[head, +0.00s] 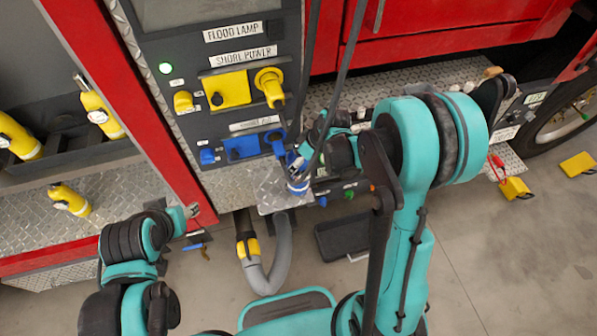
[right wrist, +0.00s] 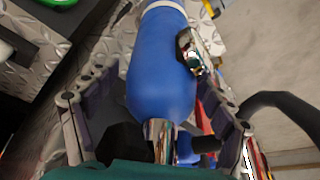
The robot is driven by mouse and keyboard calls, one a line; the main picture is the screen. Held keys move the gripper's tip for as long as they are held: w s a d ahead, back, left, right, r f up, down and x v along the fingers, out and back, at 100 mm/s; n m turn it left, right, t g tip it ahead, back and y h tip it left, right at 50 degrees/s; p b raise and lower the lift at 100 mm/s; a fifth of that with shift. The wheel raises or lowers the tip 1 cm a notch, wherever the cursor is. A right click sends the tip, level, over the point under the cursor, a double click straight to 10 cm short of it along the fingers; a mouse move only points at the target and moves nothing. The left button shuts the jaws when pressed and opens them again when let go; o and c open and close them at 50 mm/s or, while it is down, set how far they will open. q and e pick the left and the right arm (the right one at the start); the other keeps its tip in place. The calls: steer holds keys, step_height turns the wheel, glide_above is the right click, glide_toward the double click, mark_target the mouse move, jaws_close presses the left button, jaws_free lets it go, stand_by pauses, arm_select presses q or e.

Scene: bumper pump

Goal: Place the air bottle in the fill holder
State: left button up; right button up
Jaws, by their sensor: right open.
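A blue air bottle (head: 297,187) with a white band stands at the diamond-plate ledge below the blue panel fittings in the head view. In the right wrist view the blue bottle (right wrist: 160,75) shows large, with a chrome valve at its neck and a chrome fitting on its side. My right gripper (right wrist: 155,100) is open, with one finger on each side of the bottle. In the head view my right gripper (head: 302,165) partly covers the bottle. I cannot make out the fill holder or how the bottle's base is seated. My left gripper (head: 191,211) is at the lower left, away from the bottle; its jaws are unclear.
A grey hose (head: 268,275) hangs below the panel (head: 220,85). A dark tray (head: 342,236) lies on the floor. Yellow chocks (head: 514,188) lie near the wheel at right. Black cables hang before the panel.

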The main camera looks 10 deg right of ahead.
jaws_close()
steer(key=shift+r, duration=0.1)
